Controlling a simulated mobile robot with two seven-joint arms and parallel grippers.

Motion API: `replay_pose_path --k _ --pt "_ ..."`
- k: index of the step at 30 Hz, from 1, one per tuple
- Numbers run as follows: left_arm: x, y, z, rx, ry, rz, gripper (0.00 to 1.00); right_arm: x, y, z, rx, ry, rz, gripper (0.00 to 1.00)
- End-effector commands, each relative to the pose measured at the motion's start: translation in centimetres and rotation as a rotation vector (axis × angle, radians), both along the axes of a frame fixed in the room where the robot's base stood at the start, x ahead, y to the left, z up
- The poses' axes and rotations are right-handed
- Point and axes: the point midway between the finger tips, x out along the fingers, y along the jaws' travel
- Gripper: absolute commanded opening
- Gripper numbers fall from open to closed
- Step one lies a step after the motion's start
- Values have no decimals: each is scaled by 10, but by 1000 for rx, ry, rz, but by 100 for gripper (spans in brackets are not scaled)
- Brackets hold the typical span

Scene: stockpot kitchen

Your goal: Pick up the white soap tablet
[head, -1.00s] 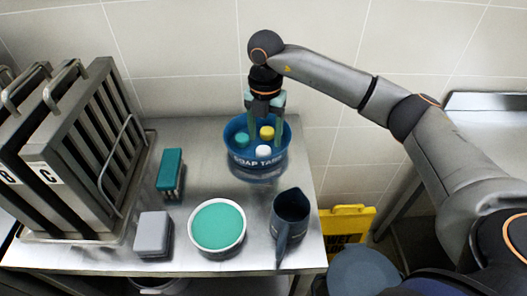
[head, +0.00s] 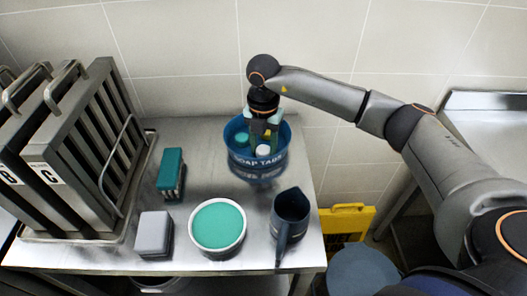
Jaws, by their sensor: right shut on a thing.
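The white soap tablet (head: 263,150) is in the blue tub labelled "SOAP TABS" (head: 258,163), near its front inner wall. My right gripper (head: 264,146) reaches down into the tub from above and is shut on the white tablet, which shows between its fingertips. A teal tablet (head: 241,138) lies to the left in the tub. A yellow tablet (head: 267,132) lies behind, partly hidden by the gripper. My left gripper is not in view.
On the steel table (head: 215,170) stand a teal-topped brush (head: 171,168), a grey block (head: 154,232), a white-rimmed bowl of teal content (head: 217,225) and a dark jug (head: 290,215). A slatted metal rack (head: 85,150) fills the left side. A tiled wall rises behind.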

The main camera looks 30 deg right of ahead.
Motion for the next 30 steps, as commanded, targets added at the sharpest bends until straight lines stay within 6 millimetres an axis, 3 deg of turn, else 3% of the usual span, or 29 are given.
replay_pose_path --k 5,17,24,30 --pt "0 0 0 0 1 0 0 0 0 0 1 -1 0 0" --pt "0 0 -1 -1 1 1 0 1 0 6 1 -2 0 0" --pt "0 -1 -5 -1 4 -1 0 0 1 35 1 -4 2 0" --pt "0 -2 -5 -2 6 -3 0 -26 16 69 1 -6 5 0"
